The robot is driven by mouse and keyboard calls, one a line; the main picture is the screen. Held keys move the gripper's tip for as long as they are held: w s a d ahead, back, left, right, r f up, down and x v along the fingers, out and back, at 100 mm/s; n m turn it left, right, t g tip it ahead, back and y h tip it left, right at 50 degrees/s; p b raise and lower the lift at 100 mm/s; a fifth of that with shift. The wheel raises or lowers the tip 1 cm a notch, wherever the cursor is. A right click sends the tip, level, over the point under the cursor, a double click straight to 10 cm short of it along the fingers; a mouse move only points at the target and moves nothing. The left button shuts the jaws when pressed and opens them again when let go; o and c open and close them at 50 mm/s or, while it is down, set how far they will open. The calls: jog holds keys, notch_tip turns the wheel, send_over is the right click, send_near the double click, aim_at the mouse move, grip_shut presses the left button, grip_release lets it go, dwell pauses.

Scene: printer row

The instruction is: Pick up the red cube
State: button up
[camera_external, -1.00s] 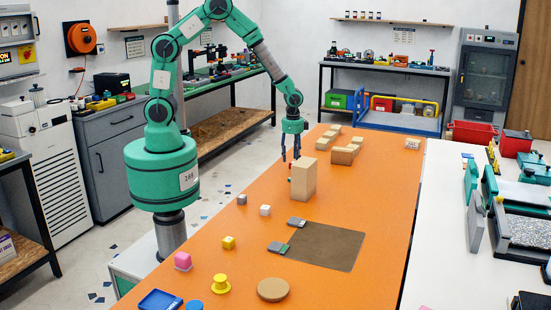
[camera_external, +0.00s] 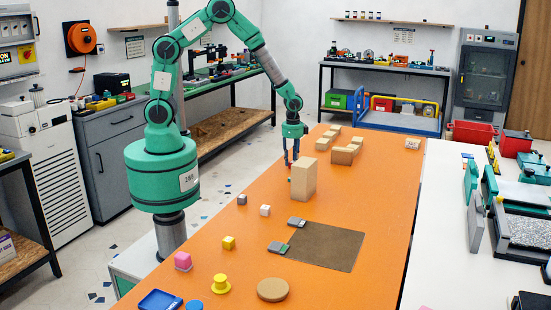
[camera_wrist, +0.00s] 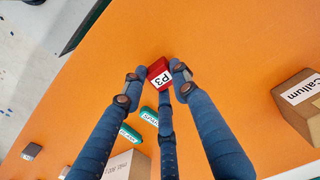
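The red cube (camera_wrist: 160,72), with a white "P3" label, sits between the fingertips of my gripper (camera_wrist: 159,70) in the wrist view. Two blue fingers meet its left and right sides, and a third finger reaches it from below, its tip partly hidden. The gripper looks shut on the cube. In the external view my gripper (camera_external: 291,163) points down over the orange table, beside the tall wooden block. The cube is only a small red spot (camera_external: 287,163) there, and its height above the table is hard to judge.
The tall wooden block (camera_external: 303,179) stands just right of my gripper. Several wooden blocks lie farther back. Grey (camera_external: 242,199), white (camera_external: 265,210), yellow (camera_external: 228,242) and pink (camera_external: 183,261) cubes lie nearer. Two teal pieces (camera_wrist: 130,133) lie near the fingers. The brown mat (camera_external: 328,248) is bare in its middle.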

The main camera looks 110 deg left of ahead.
aim_at(292, 162)
jog(key=shift+r, duration=0.15)
jog(key=shift+r, duration=0.55)
notch_tip(292, 162, up, 2)
jog(key=shift+r+p, duration=0.2)
jog(key=shift+p, duration=0.45)
jog(key=s+d+p, duration=0.1)
jog(key=s+d, duration=0.2)
jog(key=s, duration=0.4)
jog(key=s+d+r+p, duration=0.1)
jog(key=s+d, duration=0.3)
jog(key=s, duration=0.3)
jog(key=shift+d, duration=0.25)
jog(key=shift+s+r, duration=0.1)
